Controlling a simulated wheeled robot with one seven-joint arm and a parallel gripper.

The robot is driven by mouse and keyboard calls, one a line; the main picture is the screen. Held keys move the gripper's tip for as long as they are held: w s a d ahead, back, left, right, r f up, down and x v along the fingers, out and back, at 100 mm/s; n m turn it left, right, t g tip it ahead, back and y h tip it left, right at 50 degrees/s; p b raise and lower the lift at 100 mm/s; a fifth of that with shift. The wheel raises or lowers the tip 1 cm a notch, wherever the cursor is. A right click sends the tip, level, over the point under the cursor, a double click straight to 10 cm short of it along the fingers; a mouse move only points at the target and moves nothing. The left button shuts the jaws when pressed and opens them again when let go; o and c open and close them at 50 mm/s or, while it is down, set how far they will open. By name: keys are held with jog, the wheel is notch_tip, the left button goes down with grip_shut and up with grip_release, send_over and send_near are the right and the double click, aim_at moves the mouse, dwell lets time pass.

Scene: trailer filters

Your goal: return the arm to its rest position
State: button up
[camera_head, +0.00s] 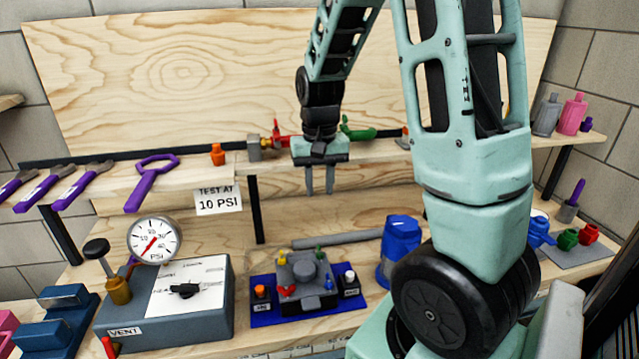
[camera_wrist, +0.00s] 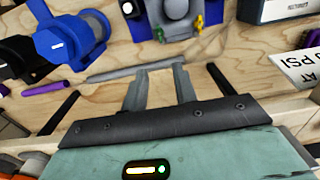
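My gripper (camera_head: 320,180) hangs from my teal arm near the middle of the head view, pointing down. It is in front of the upper shelf and above the lower bench. Its two grey fingers are apart with a gap between them, and nothing is held. In the wrist view my gripper (camera_wrist: 160,80) also shows its two fingers spread, with the wooden bench behind them. My upper arm links cover part of the right half of the head view and hide what is behind them.
Below my gripper, a grey device sits on a blue tray (camera_head: 262,318). A blue canister (camera_head: 401,240) stands right of it, near my arm. A gauge (camera_head: 154,240) and test box (camera_head: 215,325) stand left. A grey rod (camera_head: 335,239) lies behind. The upper shelf carries purple tools (camera_head: 150,180) and fittings.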

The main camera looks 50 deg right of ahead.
dwell(0.4)
jog(key=s+a+r+n, duration=0.15)
jog(key=a+n, duration=0.25)
jog(key=a, duration=0.7)
jog(key=s+a+n, duration=0.3)
jog(key=a+n, duration=0.1)
jog(key=a, duration=0.8)
jog(key=s+a+n, duration=0.7)
jog(key=s+a, duration=0.3)
jog(key=s, duration=0.2)
jog(key=shift+a+f+y, duration=0.15)
jog(key=shift+y, duration=0.15)
